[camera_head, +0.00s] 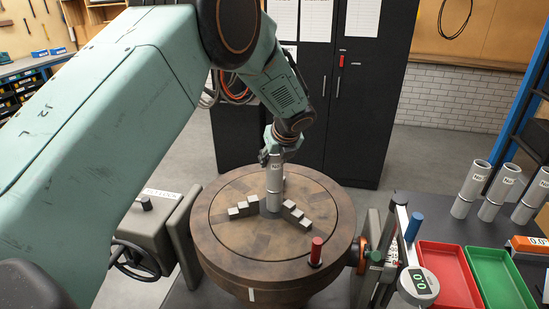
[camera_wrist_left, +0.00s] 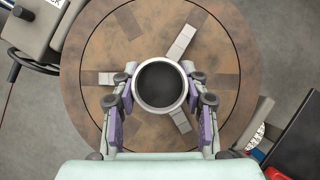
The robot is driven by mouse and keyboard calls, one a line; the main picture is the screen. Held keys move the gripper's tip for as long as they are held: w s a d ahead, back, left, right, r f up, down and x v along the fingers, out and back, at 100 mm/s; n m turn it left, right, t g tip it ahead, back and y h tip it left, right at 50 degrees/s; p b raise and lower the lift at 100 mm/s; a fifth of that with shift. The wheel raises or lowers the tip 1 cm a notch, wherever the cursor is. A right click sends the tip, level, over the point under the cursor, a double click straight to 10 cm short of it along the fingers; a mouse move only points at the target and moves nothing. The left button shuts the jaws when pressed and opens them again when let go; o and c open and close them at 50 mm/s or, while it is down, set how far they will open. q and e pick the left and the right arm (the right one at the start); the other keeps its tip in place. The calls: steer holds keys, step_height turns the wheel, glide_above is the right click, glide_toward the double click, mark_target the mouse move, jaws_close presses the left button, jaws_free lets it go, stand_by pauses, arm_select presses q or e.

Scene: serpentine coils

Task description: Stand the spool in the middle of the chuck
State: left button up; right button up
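The chuck (camera_head: 235,245) is a large round brown plate with stepped grey jaws (camera_head: 295,214). The spool (camera_head: 273,185), a grey tube with a white label, is upright over the chuck's middle, between the jaws. Its lower end appears to meet the chuck face; I cannot tell whether it bears on it. My left gripper (camera_head: 278,147) is at the spool's upper part, pointing down. In the left wrist view its fingers (camera_wrist_left: 160,78) lie on both sides of the spool's open round end (camera_wrist_left: 160,87), with the tips against it. My right gripper is not in view.
A red-handled pin (camera_head: 316,251) stands on the chuck's front right. A gauge (camera_head: 418,284) with a blue-topped post is right of it. Red (camera_head: 450,272) and green (camera_head: 497,278) trays and several similar grey tubes (camera_head: 472,188) are on the right bench. A handwheel (camera_head: 135,262) is at left.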

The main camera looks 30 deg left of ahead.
arm_select(q)
steer(key=o, duration=0.3)
steer(key=shift+s+r, duration=0.15)
steer(key=shift+s, duration=0.1)
steer(key=shift+o, duration=0.5)
steer(key=shift+s+a, duration=0.1)
steer(key=shift+a, duration=0.15)
steer(key=shift+w, duration=0.2)
steer(key=shift+w+d, duration=0.1)
steer(key=shift+d, duration=0.05)
steer(key=shift+d+r, duration=0.25)
steer(key=shift+r, duration=0.1)
steer(key=v, duration=1.1)
steer(key=shift+s, duration=0.2)
steer(key=shift+s+a+r, duration=0.1)
steer(key=shift+s+a, duration=0.05)
steer(key=shift+a, duration=0.05)
